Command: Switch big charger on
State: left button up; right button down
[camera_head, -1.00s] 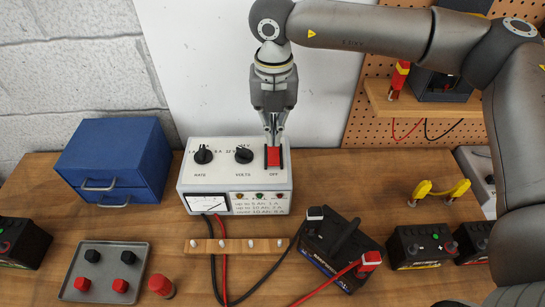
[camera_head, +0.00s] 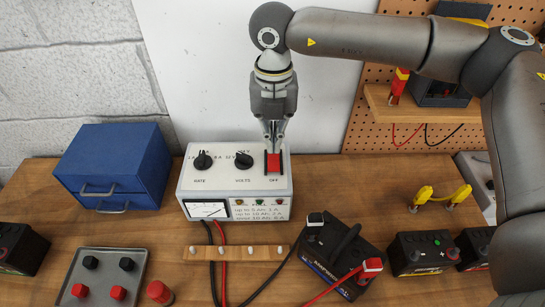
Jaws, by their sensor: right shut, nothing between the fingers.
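The big charger (camera_head: 235,188) is a white box on the wooden bench with two black knobs, RATE (camera_head: 203,161) and VOLTS (camera_head: 243,160), a meter (camera_head: 208,210) and small lamps on its front. Its red rocker switch (camera_head: 273,163) sits at the top right, above the word OFF. My right gripper (camera_head: 274,147) points straight down with its fingers shut and empty. Its tips are at the back end of the red switch; I cannot tell for certain whether they touch it. My left gripper is not in view.
Black and red cables run from the charger past a wooden peg strip (camera_head: 238,253) to a large black battery (camera_head: 335,250). A blue drawer box (camera_head: 120,160) stands left. A tray (camera_head: 68,295) with knobs lies front left. A yellow-handled tool (camera_head: 440,196) lies right.

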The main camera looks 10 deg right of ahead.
jog(key=shift+f+b, duration=1.2)
jog(key=shift+f, duration=0.1)
dwell(0.9)
jog(key=shift+r, duration=0.1)
jog(key=shift+r+p, duration=1.55)
jog(key=shift+r, duration=1.95)
jog(key=shift+s+f, duration=0.1)
